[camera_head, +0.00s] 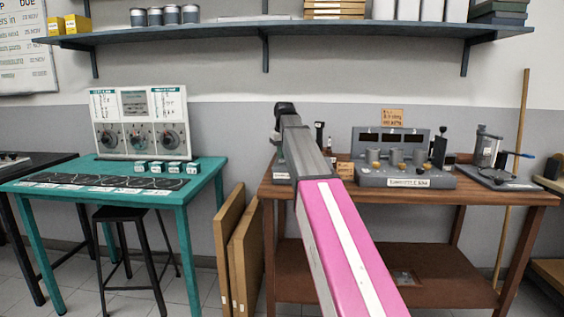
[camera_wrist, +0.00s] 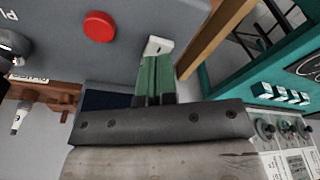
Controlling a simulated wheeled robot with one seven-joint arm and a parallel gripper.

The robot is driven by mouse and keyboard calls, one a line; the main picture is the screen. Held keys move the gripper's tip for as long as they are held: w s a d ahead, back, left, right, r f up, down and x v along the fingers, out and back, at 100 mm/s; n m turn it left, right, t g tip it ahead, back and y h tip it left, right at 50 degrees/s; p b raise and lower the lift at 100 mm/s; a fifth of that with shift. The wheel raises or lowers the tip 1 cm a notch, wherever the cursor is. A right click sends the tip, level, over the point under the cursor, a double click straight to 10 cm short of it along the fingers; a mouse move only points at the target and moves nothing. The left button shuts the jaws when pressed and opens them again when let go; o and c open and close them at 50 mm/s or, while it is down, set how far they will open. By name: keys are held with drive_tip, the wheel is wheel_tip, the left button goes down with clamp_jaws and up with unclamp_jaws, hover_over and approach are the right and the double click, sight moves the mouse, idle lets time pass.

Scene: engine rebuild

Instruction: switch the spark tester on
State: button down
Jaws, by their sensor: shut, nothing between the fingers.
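In the wrist view a grey box with a round red button (camera_wrist: 98,27) fills the upper left; the letters "PL" show at its edge. It appears to be the spark tester (camera_wrist: 65,50). My gripper (camera_wrist: 157,58) has its green fingers together and empty. The fingertips are at the box's edge beside a small white piece (camera_wrist: 158,45); I cannot tell whether they touch it or whether it is a switch. In the head view my pink and grey arm crosses the left end of the brown bench and hides most of the box and my gripper.
On the brown bench (camera_head: 480,193) stand a grey console with knobs (camera_head: 405,180) and a clamp-like stand (camera_head: 488,155). A teal table (camera_head: 200,178) with a dial panel (camera_head: 140,122) is at left. Brown boards (camera_head: 243,250) lean between them. A shelf (camera_head: 265,35) runs above.

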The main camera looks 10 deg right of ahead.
sight(282, 161)
drive_tip(key=shift+f, duration=0.8)
idle(0.4)
drive_tip(key=shift+r, duration=3.5)
